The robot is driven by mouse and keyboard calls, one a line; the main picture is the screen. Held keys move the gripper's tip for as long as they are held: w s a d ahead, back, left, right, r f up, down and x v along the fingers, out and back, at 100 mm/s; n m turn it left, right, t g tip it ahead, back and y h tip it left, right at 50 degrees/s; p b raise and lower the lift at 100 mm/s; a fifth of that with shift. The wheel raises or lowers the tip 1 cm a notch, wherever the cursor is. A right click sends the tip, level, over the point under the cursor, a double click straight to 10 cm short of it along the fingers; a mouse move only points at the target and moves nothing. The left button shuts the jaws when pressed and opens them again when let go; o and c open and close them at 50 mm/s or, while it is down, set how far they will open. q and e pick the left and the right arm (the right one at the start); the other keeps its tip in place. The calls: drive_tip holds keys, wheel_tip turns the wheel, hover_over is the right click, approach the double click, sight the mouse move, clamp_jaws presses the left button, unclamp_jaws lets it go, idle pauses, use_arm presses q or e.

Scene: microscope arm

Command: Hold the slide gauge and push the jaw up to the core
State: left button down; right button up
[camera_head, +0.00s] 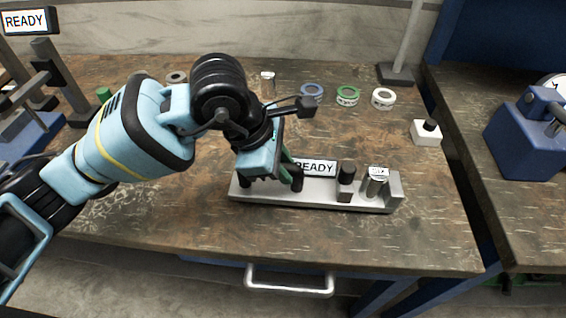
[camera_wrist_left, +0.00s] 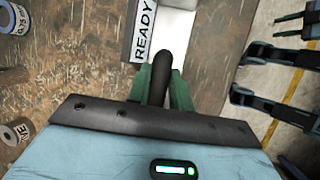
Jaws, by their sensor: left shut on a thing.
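The slide gauge (camera_head: 325,200) is a long silver bar lying on the bench, with a raised stop at its right end. The core (camera_head: 375,185), a shiny metal cylinder, stands upright on the bar near that stop. My left gripper (camera_head: 289,178) is shut on a dark upright handle (camera_head: 297,180) at the gauge's left part. In the left wrist view the handle (camera_wrist_left: 165,76) is between the green fingers.
A READY sign (camera_head: 316,167) stands behind the gauge. Blue (camera_head: 312,91), green (camera_head: 347,95) and white (camera_head: 383,97) rings lie at the back. A white block with a black knob (camera_head: 427,132) is to the right. The bench between gauge and front edge is clear.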

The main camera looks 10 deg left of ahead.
drive_tip(key=shift+s+f, duration=0.2)
drive_tip(key=shift+f, duration=0.05)
idle(0.8)
idle(0.6)
drive_tip(key=shift+c, duration=0.3)
